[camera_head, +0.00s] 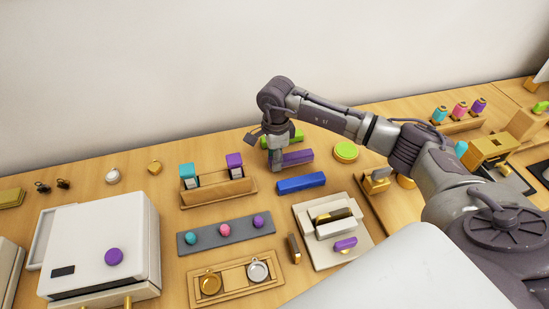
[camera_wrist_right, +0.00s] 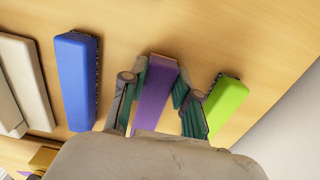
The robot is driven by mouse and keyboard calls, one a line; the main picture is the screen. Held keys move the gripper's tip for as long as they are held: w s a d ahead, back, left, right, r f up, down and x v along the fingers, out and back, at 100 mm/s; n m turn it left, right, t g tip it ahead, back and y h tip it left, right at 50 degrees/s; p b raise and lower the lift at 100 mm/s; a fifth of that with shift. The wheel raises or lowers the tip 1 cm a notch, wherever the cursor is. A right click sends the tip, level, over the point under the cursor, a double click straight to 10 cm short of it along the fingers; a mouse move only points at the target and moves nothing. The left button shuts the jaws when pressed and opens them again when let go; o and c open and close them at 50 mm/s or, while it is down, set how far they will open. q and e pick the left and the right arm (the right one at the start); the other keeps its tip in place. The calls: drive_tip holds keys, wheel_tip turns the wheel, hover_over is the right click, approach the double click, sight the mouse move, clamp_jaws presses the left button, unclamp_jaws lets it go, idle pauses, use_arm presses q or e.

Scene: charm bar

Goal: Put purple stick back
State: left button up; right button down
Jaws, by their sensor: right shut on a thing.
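The purple stick (camera_head: 296,157) is a long block in the middle of the table, between a green stick (camera_head: 287,137) and a blue stick (camera_head: 301,183). My right gripper (camera_head: 276,158) is at its left end, pointing down. In the right wrist view the fingers of my right gripper (camera_wrist_right: 160,100) stand on both sides of the purple stick (camera_wrist_right: 156,90) and are shut on it. The blue stick (camera_wrist_right: 76,80) lies to the left there and the green stick (camera_wrist_right: 226,102) to the right. I cannot tell whether the purple stick touches the table. My left gripper is not in view.
A wooden holder (camera_head: 219,193) with teal and purple items stands to the left. A grey tray (camera_head: 226,237) with several small balls and a pale board (camera_head: 333,252) lie nearer. A yellow-green round thing (camera_head: 346,151) sits to the right.

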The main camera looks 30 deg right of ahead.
drive_tip(key=shift+f, duration=0.2)
idle(0.6)
drive_tip(key=c, duration=0.8)
unclamp_jaws()
drive_tip(key=shift+r, duration=0.15)
wheel_tip(320, 180, up, 12)
drive_tip(key=shift+d+f, duration=0.1)
drive_tip(key=shift+d, duration=0.05)
